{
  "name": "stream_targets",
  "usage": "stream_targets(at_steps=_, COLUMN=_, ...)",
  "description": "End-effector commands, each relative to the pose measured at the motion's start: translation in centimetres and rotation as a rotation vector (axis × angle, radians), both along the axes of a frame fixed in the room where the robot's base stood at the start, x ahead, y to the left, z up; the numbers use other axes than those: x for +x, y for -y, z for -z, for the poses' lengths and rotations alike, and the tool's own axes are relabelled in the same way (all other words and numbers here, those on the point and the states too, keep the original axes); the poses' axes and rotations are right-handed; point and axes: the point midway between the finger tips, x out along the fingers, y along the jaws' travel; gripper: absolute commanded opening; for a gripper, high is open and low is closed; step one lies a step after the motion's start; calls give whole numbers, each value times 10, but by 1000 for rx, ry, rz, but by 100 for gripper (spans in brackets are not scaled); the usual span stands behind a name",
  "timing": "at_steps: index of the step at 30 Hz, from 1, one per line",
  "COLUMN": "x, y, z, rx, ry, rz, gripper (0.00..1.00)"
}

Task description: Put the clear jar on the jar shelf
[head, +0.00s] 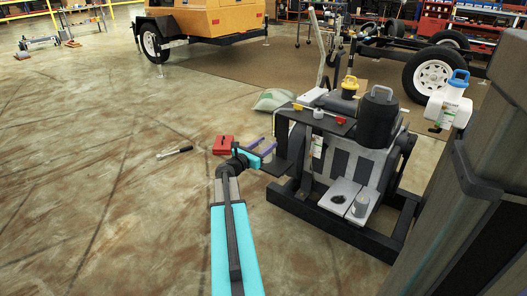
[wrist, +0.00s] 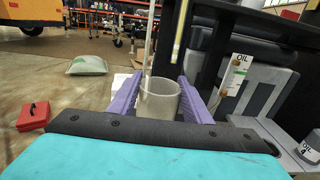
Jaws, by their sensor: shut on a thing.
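The clear jar (wrist: 158,100) is a see-through, greyish, open-topped cylinder. In the wrist view it stands upright between the two purple fingers of my gripper (wrist: 160,98), which is shut on it. Its lower part is hidden behind the gripper body. In the head view my gripper (head: 262,147) is left of the engine-like machine; I cannot make out the jar there. A dark flat plate (head: 285,152) sticks out of the machine close to the gripper. A pale grey ledge (head: 345,187) is low on the machine's front. I cannot tell which is the jar shelf.
A grey can (head: 360,206) stands on the pale ledge, near a dark round hole (head: 338,199). A red toolbox (head: 223,145) and a wrench (head: 175,152) lie on the floor. A green-grey sack (head: 273,99) lies behind the machine.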

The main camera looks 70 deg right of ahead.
Motion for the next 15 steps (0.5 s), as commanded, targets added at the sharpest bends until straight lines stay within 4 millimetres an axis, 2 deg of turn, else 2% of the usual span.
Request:
stream_targets(at_steps=7, x=14, y=8, z=3, rx=-1, ry=2, rz=-1, gripper=22)
stream_targets(at_steps=15, x=12, y=6, z=33, rx=0, ry=-1, rz=-1, gripper=22)
